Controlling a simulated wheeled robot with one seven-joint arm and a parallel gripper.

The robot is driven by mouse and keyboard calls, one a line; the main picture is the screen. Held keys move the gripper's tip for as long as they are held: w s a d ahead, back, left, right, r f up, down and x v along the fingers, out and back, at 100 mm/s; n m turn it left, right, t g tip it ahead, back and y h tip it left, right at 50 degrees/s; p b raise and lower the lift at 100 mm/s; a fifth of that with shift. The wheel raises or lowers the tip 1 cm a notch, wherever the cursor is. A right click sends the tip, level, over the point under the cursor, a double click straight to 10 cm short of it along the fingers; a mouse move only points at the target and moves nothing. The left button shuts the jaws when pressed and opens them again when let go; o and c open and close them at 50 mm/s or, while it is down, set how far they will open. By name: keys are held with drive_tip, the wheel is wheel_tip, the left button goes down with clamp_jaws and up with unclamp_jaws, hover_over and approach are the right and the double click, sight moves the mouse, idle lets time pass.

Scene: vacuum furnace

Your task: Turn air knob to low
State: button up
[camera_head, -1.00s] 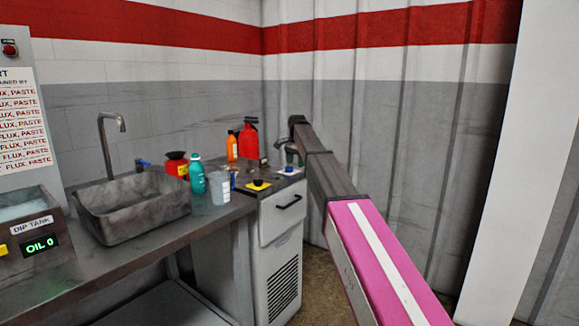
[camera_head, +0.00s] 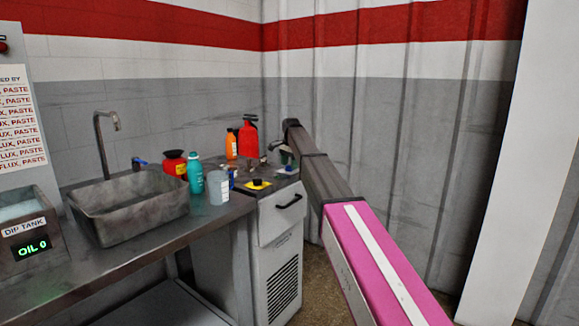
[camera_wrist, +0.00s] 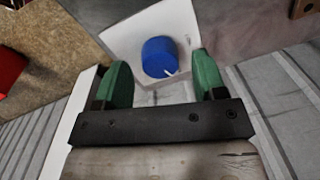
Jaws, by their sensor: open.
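The blue knob (camera_wrist: 159,57) with a white pointer mark sits on a white square plate (camera_wrist: 120,38) in the wrist view. Its pointer faces the lower right of that picture. In the head view the white plate with the blue knob (camera_head: 287,170) is small, on top of the grey cabinet. My gripper (camera_wrist: 160,80) is open, with its green fingers spread to either side of the knob in the picture. I cannot tell whether the fingers are level with the knob or touch it.
A black knob on a yellow plate (camera_head: 258,184) is close by on the cabinet (camera_head: 282,221). An orange bottle (camera_head: 231,146) and a red container (camera_head: 247,138) stand behind. A cup (camera_head: 218,188), a teal bottle (camera_head: 195,175) and a sink (camera_head: 130,207) are left.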

drive_tip(key=shift+f, duration=0.5)
drive_tip(key=c, duration=0.9)
drive_tip(key=shift+n, duration=0.3)
drive_tip(key=n, duration=0.6)
drive_tip(key=shift+w, duration=0.1)
drive_tip(key=n, duration=0.4)
drive_tip(key=shift+n+g, duration=0.3)
drive_tip(key=shift+n, duration=1.3)
